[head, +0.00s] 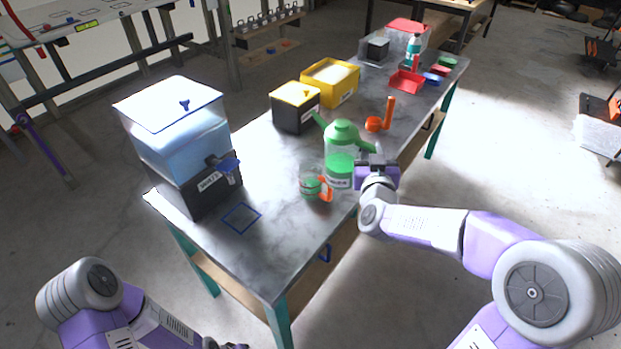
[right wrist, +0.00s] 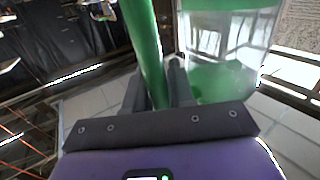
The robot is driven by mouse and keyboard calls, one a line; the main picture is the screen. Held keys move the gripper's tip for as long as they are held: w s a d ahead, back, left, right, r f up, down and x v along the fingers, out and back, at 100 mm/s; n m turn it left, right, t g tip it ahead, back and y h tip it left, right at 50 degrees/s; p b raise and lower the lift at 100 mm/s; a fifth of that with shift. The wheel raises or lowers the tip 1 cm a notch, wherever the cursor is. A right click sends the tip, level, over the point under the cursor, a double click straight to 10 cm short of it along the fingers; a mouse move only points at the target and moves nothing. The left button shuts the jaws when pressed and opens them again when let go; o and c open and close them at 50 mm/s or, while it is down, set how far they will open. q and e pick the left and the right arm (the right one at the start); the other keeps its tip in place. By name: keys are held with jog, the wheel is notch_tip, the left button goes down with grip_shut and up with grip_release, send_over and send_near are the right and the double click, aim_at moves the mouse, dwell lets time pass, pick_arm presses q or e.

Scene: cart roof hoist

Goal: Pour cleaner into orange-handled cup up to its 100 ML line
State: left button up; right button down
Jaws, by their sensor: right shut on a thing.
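The cleaner jug (head: 340,142) is clear with a green top, spout and handle, and green liquid in its lower part. It looks upright, its spout pointing left; I cannot tell whether its base touches the table. My right gripper (head: 372,163) is shut on its green handle (right wrist: 146,45), which also shows in the right wrist view beside the clear body (right wrist: 225,50). The orange-handled cup (head: 309,186) stands on the table just left of the jug, with green showing in it. Its 100 ML line is too small to read. My left gripper is barely visible at the bottom edge.
A large water dispenser (head: 183,150) stands at the table's near left, beside a blue square outline (head: 241,217). Black and yellow bins (head: 294,112) (head: 330,85), an orange upright-handled item (head: 374,124) and red trays (head: 407,82) lie farther back. The table's near corner is clear.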

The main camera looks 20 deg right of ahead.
pick_arm(q)
notch_tip(320, 180, down, 3)
jog(key=shift+r+b, duration=0.2)
jog(key=shift+b, duration=0.7)
pick_arm(e)
jog(key=shift+w+a+f+m, duration=0.15)
jog(key=shift+w+f+m, duration=0.1)
jog(key=shift+m, duration=0.15)
jog(key=shift+s, duration=0.1)
jog(key=shift+r+p, duration=1.25)
jog(key=shift+r, duration=0.3)
pick_arm(q)
notch_tip(320, 180, up, 2)
jog(key=shift+r, duration=0.2)
